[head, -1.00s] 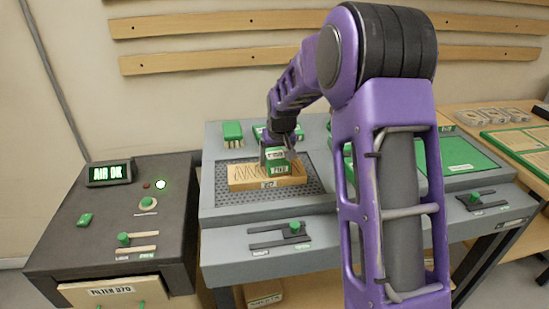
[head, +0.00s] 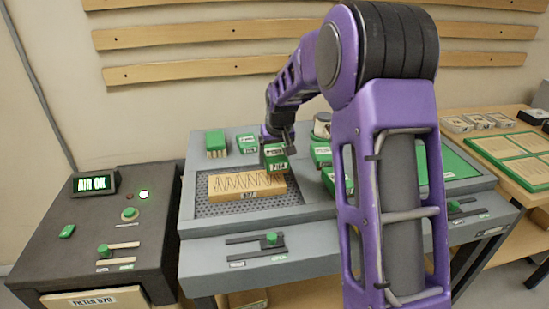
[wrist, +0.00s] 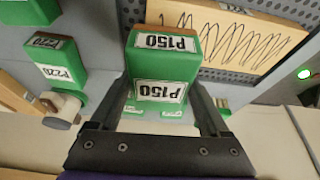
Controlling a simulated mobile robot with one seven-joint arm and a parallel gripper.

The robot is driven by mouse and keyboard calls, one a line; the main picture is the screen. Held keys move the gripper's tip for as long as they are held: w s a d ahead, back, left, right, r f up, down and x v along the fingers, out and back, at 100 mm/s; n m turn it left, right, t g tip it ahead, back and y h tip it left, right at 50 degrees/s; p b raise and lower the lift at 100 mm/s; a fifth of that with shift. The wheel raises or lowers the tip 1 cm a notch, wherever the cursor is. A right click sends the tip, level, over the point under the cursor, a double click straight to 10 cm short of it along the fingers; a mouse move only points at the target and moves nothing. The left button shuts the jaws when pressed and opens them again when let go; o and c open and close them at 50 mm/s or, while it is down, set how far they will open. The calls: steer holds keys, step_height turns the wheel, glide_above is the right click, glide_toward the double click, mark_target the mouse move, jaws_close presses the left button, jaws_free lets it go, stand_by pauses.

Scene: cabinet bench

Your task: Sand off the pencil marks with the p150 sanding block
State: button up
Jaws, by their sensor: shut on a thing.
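The P150 sanding block (head: 276,157) is green with white labels. My gripper (head: 277,140) is shut on it; in the wrist view the two dark fingers (wrist: 163,85) flank the block (wrist: 160,92). The wooden board (head: 222,196) lies on the perforated panel, with zigzag pencil marks (head: 247,182) across its top. The marks also show in the wrist view (wrist: 235,42). The block is at the board's right, back end; I cannot tell whether it touches the wood. Part of the block's far side is hidden.
Other green blocks (head: 248,143) (head: 320,155) stand behind and right of the board, one labelled P220 (wrist: 58,60). A green brush (head: 215,143) stands behind left. A dark console (head: 95,225) with a lit "AIR OK" display (head: 93,183) stands left. A slider (head: 271,240) sits on the bench front.

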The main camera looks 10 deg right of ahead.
steer(key=shift+r+p, duration=1.1)
steer(key=shift+r, duration=1)
steer(key=shift+a, duration=0.15)
